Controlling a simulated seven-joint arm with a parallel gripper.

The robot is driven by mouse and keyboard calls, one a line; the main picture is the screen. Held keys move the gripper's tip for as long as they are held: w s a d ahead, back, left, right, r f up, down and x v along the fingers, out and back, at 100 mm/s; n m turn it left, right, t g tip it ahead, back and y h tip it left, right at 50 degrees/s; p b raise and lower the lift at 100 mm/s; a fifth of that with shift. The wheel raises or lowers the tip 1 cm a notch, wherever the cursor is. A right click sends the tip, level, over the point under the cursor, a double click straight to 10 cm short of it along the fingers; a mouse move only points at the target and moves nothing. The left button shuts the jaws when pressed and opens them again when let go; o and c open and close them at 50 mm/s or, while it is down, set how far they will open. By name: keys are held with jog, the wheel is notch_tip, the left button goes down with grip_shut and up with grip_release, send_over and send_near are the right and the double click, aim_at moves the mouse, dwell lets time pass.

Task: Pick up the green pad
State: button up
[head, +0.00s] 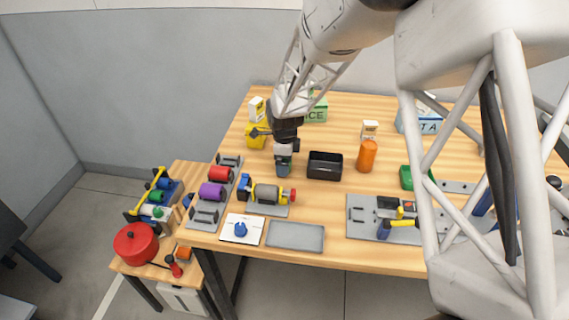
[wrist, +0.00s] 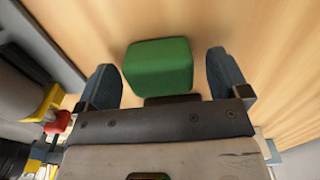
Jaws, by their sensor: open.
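The green pad (wrist: 158,66) shows in the wrist view as a thick block with rounded edges. It lies between the two dark blue fingers of my gripper (wrist: 165,80), with a narrow gap on the left and a wider one on the right. The fingers are open. In the head view my gripper (head: 284,165) points down over the table, left of a black bin. The pad cannot be made out there and may be hidden by the gripper.
The black bin (head: 325,166) and an orange cylinder (head: 367,156) stand right of my gripper. A motor with a red knob (head: 268,194) is in front of it. A yellow object (head: 256,136) is behind left. Another green object (head: 407,178) sits farther right on the wooden table (head: 345,103).

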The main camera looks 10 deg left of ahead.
jog(key=c, duration=1)
jog(key=shift+r, duration=5)
